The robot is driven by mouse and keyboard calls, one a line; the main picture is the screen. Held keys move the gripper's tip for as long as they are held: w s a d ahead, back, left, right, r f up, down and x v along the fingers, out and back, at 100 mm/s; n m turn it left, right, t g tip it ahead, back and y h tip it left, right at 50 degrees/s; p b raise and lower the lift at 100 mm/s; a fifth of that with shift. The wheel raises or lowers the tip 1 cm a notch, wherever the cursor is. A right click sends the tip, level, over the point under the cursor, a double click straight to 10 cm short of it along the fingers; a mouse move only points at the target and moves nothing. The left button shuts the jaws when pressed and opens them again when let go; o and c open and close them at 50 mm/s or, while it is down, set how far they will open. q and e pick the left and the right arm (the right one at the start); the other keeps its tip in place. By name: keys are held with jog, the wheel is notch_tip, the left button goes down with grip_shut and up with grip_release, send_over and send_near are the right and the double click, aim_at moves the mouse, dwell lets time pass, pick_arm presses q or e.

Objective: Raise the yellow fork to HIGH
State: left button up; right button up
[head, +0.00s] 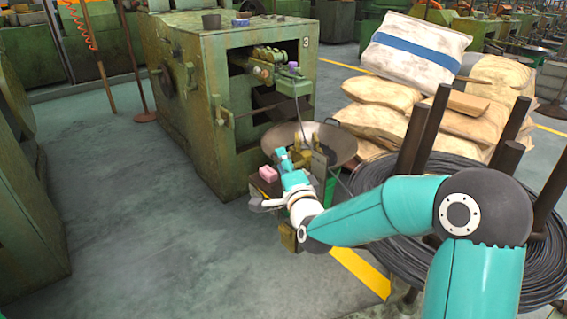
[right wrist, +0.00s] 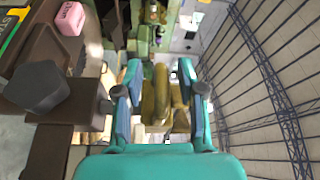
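The yellow fork (right wrist: 161,88) shows as dull yellow, upright-looking pieces in the middle of the right wrist view. My right gripper (right wrist: 158,75) has its two teal fingers apart, one on each side of the yellow pieces. Gaps seem to show beside the fingers, and I cannot tell whether either one touches. In the head view my right gripper (head: 283,158) is at the front of the green machine, near the wide metal pan. The fork is small and partly hidden there. My left gripper is out of view.
The green machine (head: 200,105) numbered 3 stands behind the gripper. A metal pan (head: 340,142) and a pink block (head: 268,173) are close by. A dark knob (right wrist: 38,86) is left of the fingers. Wire coils (head: 530,265) and sacks (head: 380,120) are right; floor is clear left.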

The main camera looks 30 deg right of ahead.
grip_shut()
jog(key=shift+r, duration=0.15)
notch_tip(320, 180, up, 6)
jog(key=shift+f, duration=0.1)
dwell(0.5)
jog(key=shift+c, duration=0.3)
grip_release()
jog(key=shift+o, duration=0.3)
jog(key=shift+f, duration=0.1)
jog(key=shift+f, duration=0.1)
jog(key=shift+s, duration=0.1)
